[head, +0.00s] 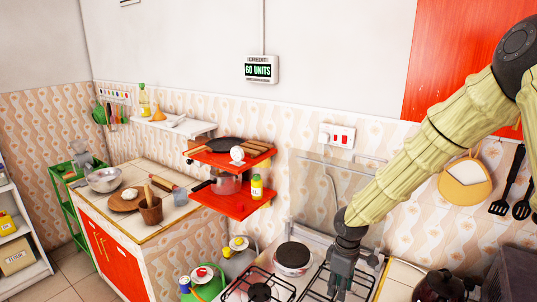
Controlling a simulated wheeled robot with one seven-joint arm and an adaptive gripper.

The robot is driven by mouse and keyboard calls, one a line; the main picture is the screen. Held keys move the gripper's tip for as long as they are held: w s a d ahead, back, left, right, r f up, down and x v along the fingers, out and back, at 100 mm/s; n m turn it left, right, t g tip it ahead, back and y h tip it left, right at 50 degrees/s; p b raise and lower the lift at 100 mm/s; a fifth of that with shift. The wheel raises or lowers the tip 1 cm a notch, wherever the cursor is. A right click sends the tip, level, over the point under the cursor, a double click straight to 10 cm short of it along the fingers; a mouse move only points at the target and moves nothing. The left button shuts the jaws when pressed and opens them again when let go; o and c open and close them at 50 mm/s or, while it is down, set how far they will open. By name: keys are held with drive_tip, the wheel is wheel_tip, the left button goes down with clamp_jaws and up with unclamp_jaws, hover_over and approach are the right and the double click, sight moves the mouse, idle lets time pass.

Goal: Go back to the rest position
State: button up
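My arm comes in from the upper right in the head view, in a yellowish ribbed cover. It slants down to the left. My gripper (341,280) points down over the right part of the gas stove (313,269). Its fingers are dark and small here, so I cannot tell whether they are open or shut. I see nothing clearly held in it. Whether the fingertips touch the stove is also unclear.
A lidded pot (293,259) stands on the stove left of my gripper. A dark kettle-like vessel (440,285) stands at the lower right. Black utensils (508,182) hang on the right wall, beside a round yellow item (464,187).

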drive_tip(key=s+a+f+m+y, duration=0.1)
drive_tip(key=s+a+f+m, duration=0.15)
drive_tip(key=s+f, duration=0.75)
drive_tip(key=s+a+f+m+y, duration=0.1)
drive_tip(key=s+f+m, duration=0.3)
drive_tip(key=s+f, duration=0.6)
drive_tip(key=s+d+f+m+h, duration=0.1)
drive_tip(key=s+d+f+m, duration=0.2)
drive_tip(key=s, duration=0.6)
drive_tip(key=s+d+f+m+h, duration=0.1)
drive_tip(key=s+d+f+m, duration=0.2)
drive_tip(key=s, duration=0.5)
wheel_tip(320, 180, down, 15)
drive_tip(key=b, duration=1.4)
drive_tip(key=shift+w+n, duration=0.2)
drive_tip(key=shift+n, duration=0.25)
drive_tip(key=shift+d, duration=0.1)
drive_tip(key=shift+c, duration=0.2)
